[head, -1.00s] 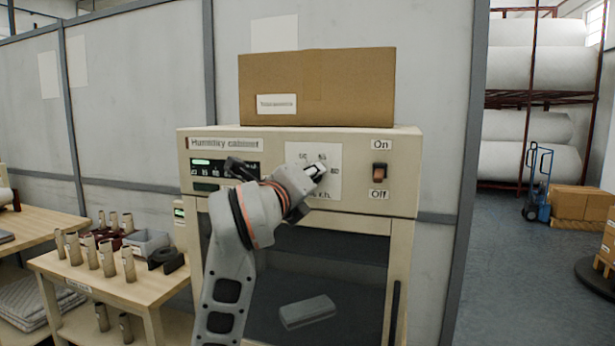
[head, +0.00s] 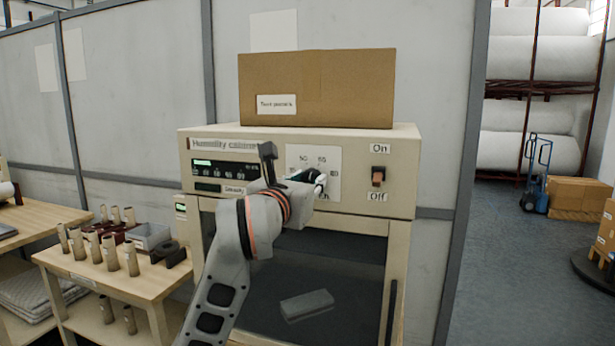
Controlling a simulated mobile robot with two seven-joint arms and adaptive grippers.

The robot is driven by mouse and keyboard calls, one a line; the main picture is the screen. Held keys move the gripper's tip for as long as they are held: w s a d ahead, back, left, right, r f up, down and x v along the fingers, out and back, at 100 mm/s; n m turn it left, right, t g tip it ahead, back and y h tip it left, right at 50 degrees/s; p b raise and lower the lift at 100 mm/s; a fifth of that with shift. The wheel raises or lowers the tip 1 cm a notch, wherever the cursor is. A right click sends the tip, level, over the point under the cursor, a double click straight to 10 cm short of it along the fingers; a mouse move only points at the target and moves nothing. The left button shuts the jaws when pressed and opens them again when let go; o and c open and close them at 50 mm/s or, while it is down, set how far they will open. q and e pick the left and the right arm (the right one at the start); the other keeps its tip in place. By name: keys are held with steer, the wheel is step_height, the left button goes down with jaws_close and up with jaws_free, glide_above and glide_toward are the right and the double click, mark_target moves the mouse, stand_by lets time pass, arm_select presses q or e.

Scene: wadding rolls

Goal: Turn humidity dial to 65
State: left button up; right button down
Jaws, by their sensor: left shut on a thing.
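The humidity cabinet (head: 400,215) is a beige box with a dark window, in the middle of the head view. Its white dial plate (head: 330,157) carries printed numbers; 50 and 65 show along the top and 80 at the right. My left gripper (head: 316,181) is at the dial, shut on the dark humidity dial (head: 313,176). The gripper hides part of the knob and the lower left of the plate, so where the pointer stands I cannot tell. My right gripper is not in view.
An On/Off switch (head: 378,177) sits right of the dial plate. A cardboard box (head: 330,90) rests on the cabinet. A wooden table (head: 110,280) with several tubes stands at the left. Open floor and a blue hand truck (head: 537,175) are at the right.

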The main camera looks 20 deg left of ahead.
arm_select(q)
steer(key=shift+m, duration=0.6)
steer(key=o, duration=1.1)
steer(key=s, duration=1.2)
steer(key=shift+a, duration=0.2)
